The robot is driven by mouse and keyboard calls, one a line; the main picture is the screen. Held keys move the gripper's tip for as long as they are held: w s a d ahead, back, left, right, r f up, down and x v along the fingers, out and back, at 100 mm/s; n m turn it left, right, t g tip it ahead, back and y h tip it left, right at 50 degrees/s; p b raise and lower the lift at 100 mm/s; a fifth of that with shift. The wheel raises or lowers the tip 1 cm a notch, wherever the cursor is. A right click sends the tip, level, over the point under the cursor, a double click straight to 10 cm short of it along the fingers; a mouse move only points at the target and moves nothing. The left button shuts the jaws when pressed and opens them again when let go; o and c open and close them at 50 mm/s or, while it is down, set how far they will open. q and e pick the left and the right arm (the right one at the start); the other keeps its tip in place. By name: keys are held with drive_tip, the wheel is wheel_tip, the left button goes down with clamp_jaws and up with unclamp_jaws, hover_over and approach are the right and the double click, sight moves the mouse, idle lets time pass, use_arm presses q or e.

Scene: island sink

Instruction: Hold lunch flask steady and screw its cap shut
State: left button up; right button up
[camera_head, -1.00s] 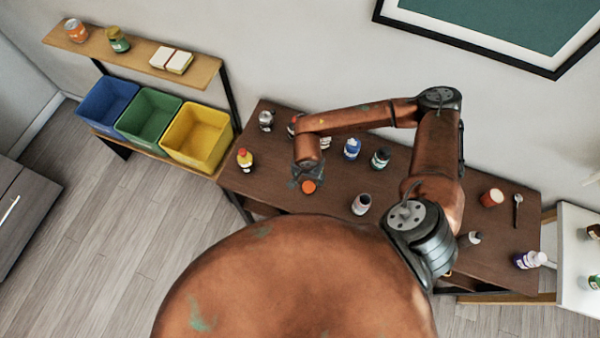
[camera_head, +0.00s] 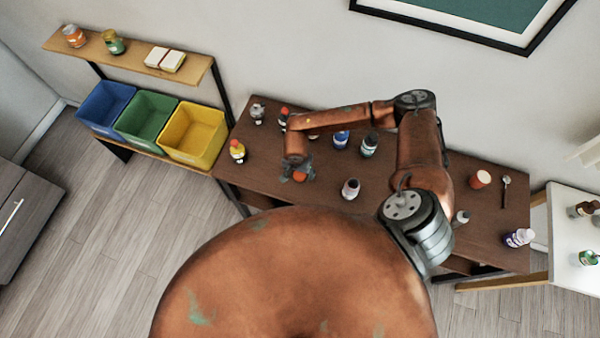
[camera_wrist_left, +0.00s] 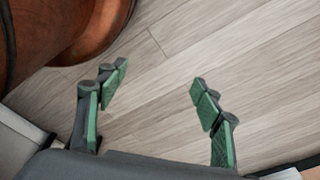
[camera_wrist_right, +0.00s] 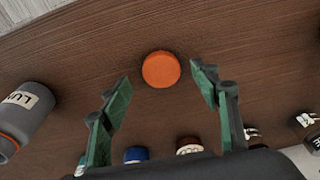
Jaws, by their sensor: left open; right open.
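The lunch flask (camera_head: 350,189), a grey bottle with a pale label, stands on the brown table. In the right wrist view the flask (camera_wrist_right: 27,112) is at the left, its label partly readable as "LUN". The round orange cap (camera_wrist_right: 161,69) lies on the table, apart from the flask; in the head view the cap (camera_head: 301,177) is left of it. My right gripper (camera_wrist_right: 160,88) is open above the table, with the cap between and just beyond its fingertips. No contact shows. My left gripper (camera_wrist_left: 157,83) is open and empty over the wooden floor, outside the head view.
A yellow bottle (camera_head: 237,151) stands on the table's left end. Several bottles line its back, including a blue-capped one (camera_head: 341,140) and a dark one (camera_head: 369,145). A red-topped jar (camera_head: 480,179) and a spoon (camera_head: 505,193) are at right. A yellow bin (camera_head: 195,134) stands left.

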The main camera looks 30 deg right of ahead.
drive_tip(key=shift+w+f, duration=0.2)
drive_tip(key=shift+f, duration=0.4)
drive_tip(key=shift+w+f, duration=0.2)
drive_tip(key=shift+f, duration=0.35)
drive_tip(key=shift+s+d+r, duration=0.1)
drive_tip(key=shift+s+r, duration=0.05)
drive_tip(key=shift+s, duration=0.1)
drive_tip(key=shift+c, duration=1.2)
drive_tip(key=shift+w, duration=0.1)
drive_tip(key=shift+c, duration=0.8)
drive_tip(key=c, duration=0.3)
drive_tip(key=shift+c, duration=0.6)
use_arm(q)
drive_tip(key=shift+g, duration=0.3)
drive_tip(key=s, duration=0.5)
drive_tip(key=shift+s+a+f, duration=0.1)
drive_tip(key=shift+s+a, duration=0.05)
drive_tip(key=shift+s, duration=0.2)
use_arm(e)
drive_tip(key=shift+r, duration=0.1)
